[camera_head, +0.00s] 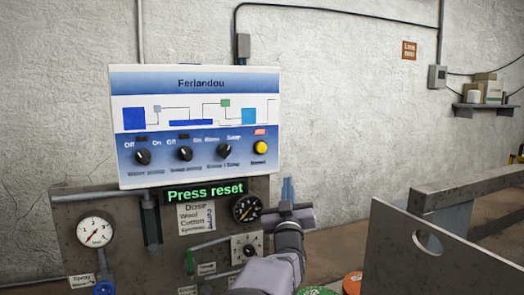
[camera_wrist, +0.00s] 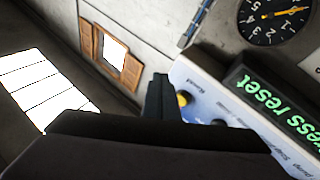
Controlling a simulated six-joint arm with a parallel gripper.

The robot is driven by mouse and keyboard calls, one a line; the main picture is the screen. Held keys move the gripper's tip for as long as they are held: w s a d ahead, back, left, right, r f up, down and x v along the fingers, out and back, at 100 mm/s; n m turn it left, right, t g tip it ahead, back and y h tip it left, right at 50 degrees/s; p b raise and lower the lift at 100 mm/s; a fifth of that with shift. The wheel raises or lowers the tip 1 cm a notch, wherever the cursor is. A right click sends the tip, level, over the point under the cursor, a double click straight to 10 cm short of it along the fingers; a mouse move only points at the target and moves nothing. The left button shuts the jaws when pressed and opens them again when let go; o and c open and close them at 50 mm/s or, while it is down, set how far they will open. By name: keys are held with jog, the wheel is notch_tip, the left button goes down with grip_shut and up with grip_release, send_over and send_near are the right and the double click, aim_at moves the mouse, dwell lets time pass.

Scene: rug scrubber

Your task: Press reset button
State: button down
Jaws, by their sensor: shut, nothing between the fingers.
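The yellow reset button (camera_head: 260,147) sits at the lower right of the blue and white control panel (camera_head: 190,82), under a small red label. A green-lit display (camera_head: 206,191) below the panel reads "Press reset". My gripper (camera_head: 288,188) is shut and empty, pointing up in front of the wall, below and to the right of the button. In the wrist view the shut fingers (camera_wrist: 160,95) appear just beside the yellow button (camera_wrist: 183,98), which is partly hidden. The two look apart in the head view; the depth gap is unclear.
Three black knobs, one of them (camera_head: 185,153), line the panel left of the button. A dial gauge (camera_head: 246,209) and a switch plate (camera_head: 247,246) are close to my arm. A grey metal frame (camera_head: 440,255) stands at the right.

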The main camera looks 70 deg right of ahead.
aim_at(261, 147)
jog(key=a+r+n+t+h, duration=0.2)
jog(key=a+r+t, duration=0.2)
jog(key=r, duration=0.4)
jog(key=shift+w+a+r+n+t+h, duration=0.15)
jog(key=shift+w+a+n+t+h, duration=0.2)
jog(key=shift+a, duration=0.55)
jog(key=shift+d, duration=0.15)
jog(key=shift+w+d+p, duration=2.3)
jog(key=shift+w+d, duration=0.7)
jog(key=shift+w, duration=0.1)
jog(key=shift+w+d+b, duration=0.3)
jog(key=shift+b, duration=0.1)
